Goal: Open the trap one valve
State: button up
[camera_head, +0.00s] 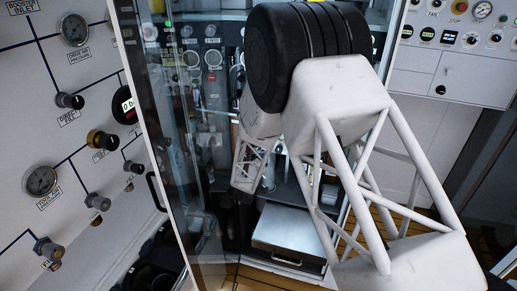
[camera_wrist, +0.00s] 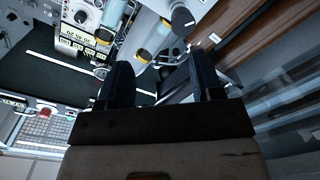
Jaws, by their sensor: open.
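I cannot pick out the trap one valve by its label in either view. In the head view, a white panel (camera_head: 20,120) on the left carries several valve knobs, among them a dark knob (camera_head: 70,101), a brass-coloured one (camera_head: 101,139) and a lower one (camera_head: 97,202). My gripper (camera_wrist: 162,82) shows in the wrist view with its two dark fingers apart and nothing between them. In the head view my arm reaches toward the glass-fronted cabinet, and I cannot make out the fingers there.
A clear door (camera_head: 180,150) stands between the left panel and the cabinet. A silver case (camera_head: 290,230) sits low in the cabinet. Another panel (camera_head: 450,60) is at the right. Yellow-marked cylinders (camera_wrist: 145,55) and a digital readout (camera_wrist: 78,43) lie beyond my fingers in the wrist view.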

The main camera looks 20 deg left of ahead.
jog(key=m, duration=0.2)
jog(key=w+a+f+m, duration=0.1)
jog(key=m, duration=0.1)
jog(key=w+a+f+m, duration=0.1)
jog(key=m, duration=0.1)
jog(key=shift+w+a+y, duration=0.2)
jog(key=shift+a+y, duration=0.05)
jog(key=shift+y, duration=0.05)
jog(key=shift+w, duration=0.15)
jog(key=shift+w+a, duration=0.2)
jog(key=shift+w, duration=3.55)
jog(key=shift+c, duration=0.4)
jog(key=c, duration=0.8)
jog(key=shift+c, duration=0.2)
